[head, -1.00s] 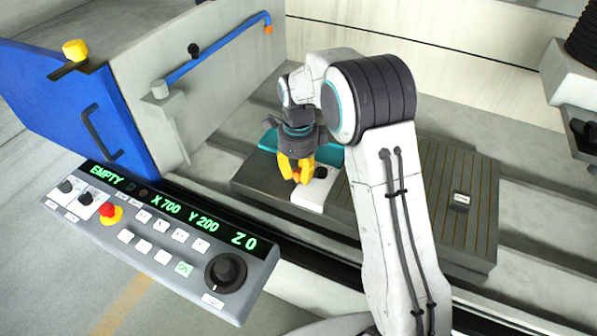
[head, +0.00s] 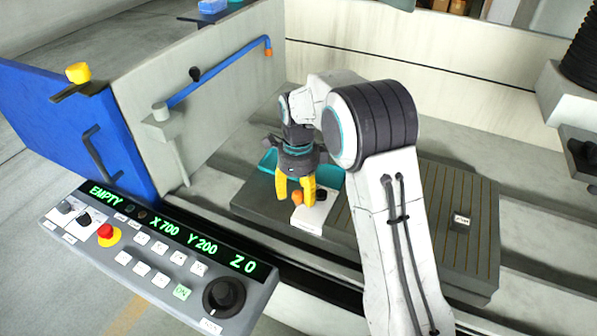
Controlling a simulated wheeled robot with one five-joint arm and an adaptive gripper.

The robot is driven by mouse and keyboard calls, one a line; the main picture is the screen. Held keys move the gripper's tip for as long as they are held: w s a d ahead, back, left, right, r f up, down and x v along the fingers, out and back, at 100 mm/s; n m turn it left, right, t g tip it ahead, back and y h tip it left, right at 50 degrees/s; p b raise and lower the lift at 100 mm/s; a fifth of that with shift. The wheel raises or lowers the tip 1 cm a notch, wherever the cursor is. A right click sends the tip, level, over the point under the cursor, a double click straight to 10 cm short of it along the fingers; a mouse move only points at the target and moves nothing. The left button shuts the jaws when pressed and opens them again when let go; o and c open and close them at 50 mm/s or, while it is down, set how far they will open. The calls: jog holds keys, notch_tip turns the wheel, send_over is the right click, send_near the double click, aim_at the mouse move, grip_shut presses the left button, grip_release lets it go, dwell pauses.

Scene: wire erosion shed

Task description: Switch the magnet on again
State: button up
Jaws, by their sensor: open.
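The magnet appears to be the dark flat plate (head: 425,235) with thin brass stripes, in the machine bed. My gripper (head: 296,202) points down over its left part. Its yellow fingers are open, one on each side of a small rounded orange piece (head: 297,197). I cannot tell whether they touch it. Just below and to the right lies a white block (head: 307,217) with a dark spot, partly hidden by the fingers. I cannot tell whether the orange piece is joined to it. A small dark block with a white label (head: 461,220) sits on the plate's right side.
A control panel (head: 150,250) at front left reads EMPTY, X 700, Y 200, Z 0. It has a red button, a green-marked button and a black dial. A teal tray (head: 268,160) lies behind my gripper. A blue door (head: 60,120) stands at left.

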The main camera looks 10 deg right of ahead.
notch_tip(320, 180, up, 11)
dwell(0.5)
jog(key=shift+f, duration=0.1)
dwell(0.3)
jog(key=n, duration=1.7)
send_over(298, 191)
jog(key=s, duration=0.2)
jog(key=f, duration=0.5)
jog(key=shift+w+d+f, duration=0.1)
jog(key=shift+w+f, duration=0.05)
jog(key=shift+w, duration=0.1)
jog(key=s+d+r+n+t, duration=0.1)
jog(key=s+d+r+n, duration=0.1)
jog(key=s, duration=0.6)
jog(key=s+d+r+n+t, duration=0.1)
jog(key=s+d+r+n, duration=0.1)
jog(key=s, duration=0.7)
jog(key=s+d+r+n+t, duration=0.1)
jog(key=s+d+r+n, duration=0.1)
jog(key=s, duration=0.7)
jog(key=shift+d+n+t, duration=0.15)
jog(key=shift+n+t, duration=0.15)
jog(key=shift+n, duration=0.5)
